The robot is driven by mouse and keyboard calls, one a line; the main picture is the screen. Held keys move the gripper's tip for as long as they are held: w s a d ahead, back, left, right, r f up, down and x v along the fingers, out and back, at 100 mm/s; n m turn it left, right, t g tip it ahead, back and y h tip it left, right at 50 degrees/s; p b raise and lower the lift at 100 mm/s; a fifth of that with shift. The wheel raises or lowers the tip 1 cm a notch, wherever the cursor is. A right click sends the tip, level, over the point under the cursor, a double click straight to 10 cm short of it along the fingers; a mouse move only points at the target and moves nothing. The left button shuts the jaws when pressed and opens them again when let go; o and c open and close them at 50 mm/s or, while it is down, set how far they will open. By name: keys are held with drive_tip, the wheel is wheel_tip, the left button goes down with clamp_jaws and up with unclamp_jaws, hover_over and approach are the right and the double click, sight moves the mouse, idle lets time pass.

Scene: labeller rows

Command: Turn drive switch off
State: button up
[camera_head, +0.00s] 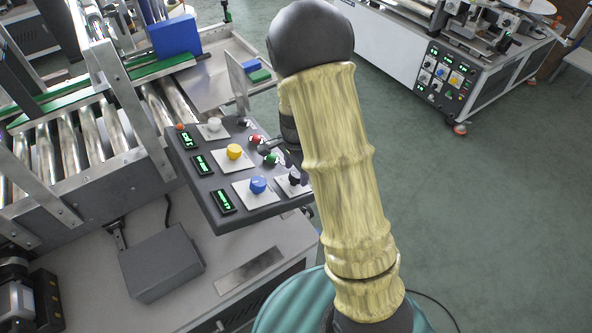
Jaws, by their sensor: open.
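The dark control panel (233,213) at centre-left carries a white knob (214,125), a yellow knob (234,151) and a blue knob (258,185) on pale plates. To their right are a small black switch (243,123), a red one (256,139), a green one (271,159) and a black one (294,179). Labels are too small to read, so I cannot tell which is the drive switch. My gripper (279,153) is open, over the panel's right edge near the red and green switches. My yellow-sleeved arm hides part of it; contact cannot be told.
Three lit green displays (203,165) line the panel's left side. A roller conveyor (70,150) with metal rails stands left, with a blue box (175,37) behind. A grey box (162,262) sits below. Another machine (450,75) stands back right. The green floor at right is clear.

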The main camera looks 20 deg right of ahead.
drive_tip(key=shift+f, duration=0.4)
drive_tip(key=c, duration=1)
